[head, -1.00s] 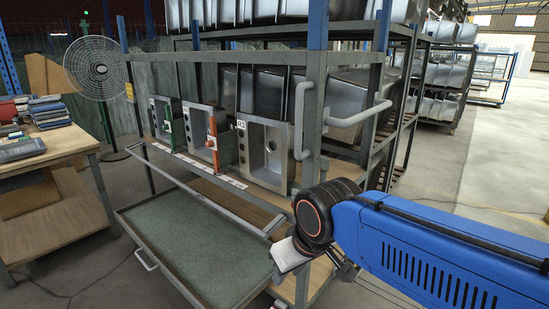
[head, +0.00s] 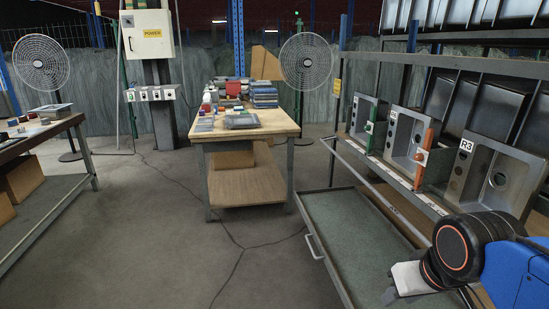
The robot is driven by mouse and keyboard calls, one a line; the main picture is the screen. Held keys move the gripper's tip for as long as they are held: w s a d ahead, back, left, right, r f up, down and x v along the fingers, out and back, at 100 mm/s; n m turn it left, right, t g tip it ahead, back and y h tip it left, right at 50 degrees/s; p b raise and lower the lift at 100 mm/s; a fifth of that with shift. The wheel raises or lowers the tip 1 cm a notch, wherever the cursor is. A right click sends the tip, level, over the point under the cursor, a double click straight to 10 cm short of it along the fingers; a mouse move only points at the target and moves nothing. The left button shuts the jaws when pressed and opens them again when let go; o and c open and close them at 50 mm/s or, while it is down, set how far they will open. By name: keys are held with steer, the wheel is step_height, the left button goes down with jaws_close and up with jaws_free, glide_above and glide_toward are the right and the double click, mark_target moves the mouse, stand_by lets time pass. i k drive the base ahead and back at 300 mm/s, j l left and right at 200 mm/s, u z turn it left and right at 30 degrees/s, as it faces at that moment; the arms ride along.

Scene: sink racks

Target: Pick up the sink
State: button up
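Three grey metal sinks stand upright in a row on the rack's shelf at the right. The nearest sink (head: 497,178) carries an R3 label; the middle sink (head: 405,140) and the far sink (head: 364,121) stand behind it. A green divider (head: 376,130) and an orange divider (head: 422,157) stand between them. My arm reaches in at the lower right, in front of the nearest sink and apart from it as far as I can see. My gripper (head: 408,284) shows only in part at the wrist's end, and its fingers are not clear.
A green-topped tray (head: 352,235) juts out low from the rack (head: 455,62). A wooden table (head: 245,130) with stacked items stands mid-back, another table (head: 40,135) at the left. Fans (head: 306,62) stand behind. The floor (head: 190,240) between is clear.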

mark_target(365, 102)
steer(key=i+j+u, duration=0.4)
steer(key=i, duration=0.35)
steer(key=i+u, duration=0.4)
steer(key=i, duration=0.35)
steer(key=i+j+z, duration=0.1)
steer(key=i+z, duration=0.3)
steer(key=i+j+z, duration=0.3)
steer(key=i+z, duration=0.15)
steer(key=i+j+z, duration=0.4)
steer(key=i+j, duration=0.05)
steer(key=i, duration=0.1)
